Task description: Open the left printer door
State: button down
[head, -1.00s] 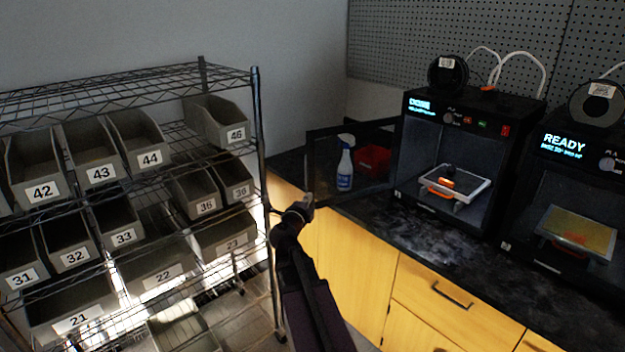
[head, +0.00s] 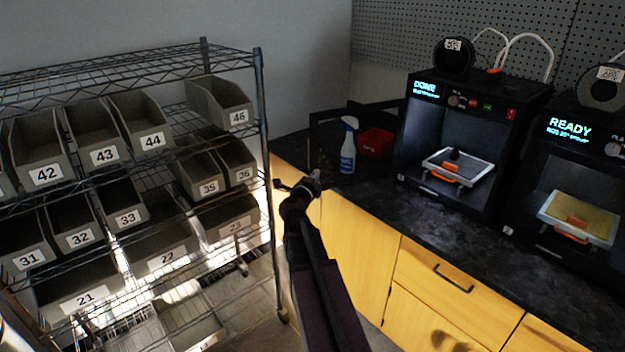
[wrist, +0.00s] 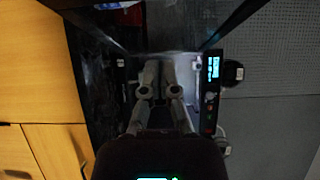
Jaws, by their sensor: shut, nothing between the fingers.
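The left printer (head: 447,143) stands on the black counter with "DONE" on its screen. Its dark-framed, see-through door (head: 326,140) stands swung wide open to the left, so the chamber is exposed.
A spray bottle (head: 348,147) and a red bin (head: 376,143) stand by the open door. A second printer (head: 575,170) showing "READY" is at right. A wire shelf with grey bins (head: 105,145) stands close on the left. The counter front (head: 430,228) is clear.

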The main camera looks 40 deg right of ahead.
aim_at(319, 155)
jog(key=x, duration=0.2)
jog(key=w+x, duration=0.1)
jog(key=x, duration=0.2)
jog(key=a+x, duration=0.1)
jog(key=x, duration=0.2)
jog(key=shift+w, duration=0.25)
jog(key=shift+w+d, duration=0.1)
jog(key=shift+w, duration=0.7)
